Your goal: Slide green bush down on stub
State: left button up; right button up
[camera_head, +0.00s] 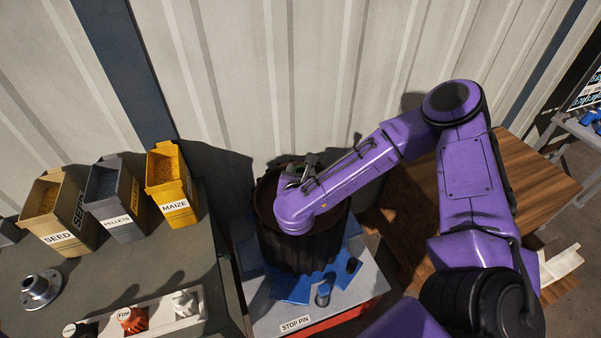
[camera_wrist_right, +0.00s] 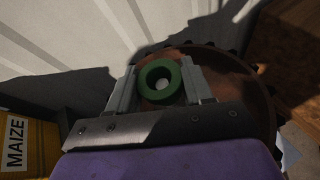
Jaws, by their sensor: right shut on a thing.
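The green bush (camera_wrist_right: 145,76) is a thick green ring between the two grey fingers of my right gripper (camera_wrist_right: 160,84) in the right wrist view. The fingers are shut on its sides. A pale round spot, perhaps the stub's top (camera_wrist_right: 162,84), shows through the bush's hole; I cannot tell whether the bush is around it or above it. In the head view my right gripper (camera_head: 298,174) is over the dark brown ribbed planter (camera_head: 285,248), inside its rim outline. My arm hides the bush there. My left gripper is out of view.
The planter stands on a blue plate on a grey stand with a stop pin (camera_head: 323,294). Seed (camera_head: 50,208), pellets (camera_head: 115,200) and maize (camera_head: 171,183) bins stand on a bench at left. The ribbed wall is close behind. A wooden table (camera_head: 405,190) is at right.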

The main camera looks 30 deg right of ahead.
jog(key=shift+f+b, duration=2.75)
jog(key=shift+f, duration=0.2)
jog(key=o, duration=1.3)
jog(key=b+v, duration=0.1)
jog(key=v, duration=0.9)
jog(key=shift+s+a+r, duration=0.15)
jog(key=shift+s+a, duration=0.05)
